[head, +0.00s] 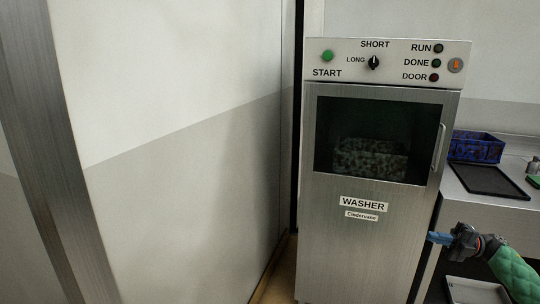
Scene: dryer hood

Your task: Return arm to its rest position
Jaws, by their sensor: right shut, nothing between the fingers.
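My right gripper (440,238) shows at the lower right, its blue fingers shut and empty. It is in front of the lower right side of the washer (340,250), below the door handle (438,147); whether it touches the washer I cannot tell. My right arm, with a green sleeve, comes in from the lower right edge. The washer door is closed, and a speckled basket (370,158) shows behind its dark window. My left gripper is not in view.
The washer panel has a green start button (327,56), a black knob (374,62) and an orange switch (455,65). A counter at the right holds a blue crate (476,147) and a dark tray (490,181). A large pale wall (180,150) fills the left.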

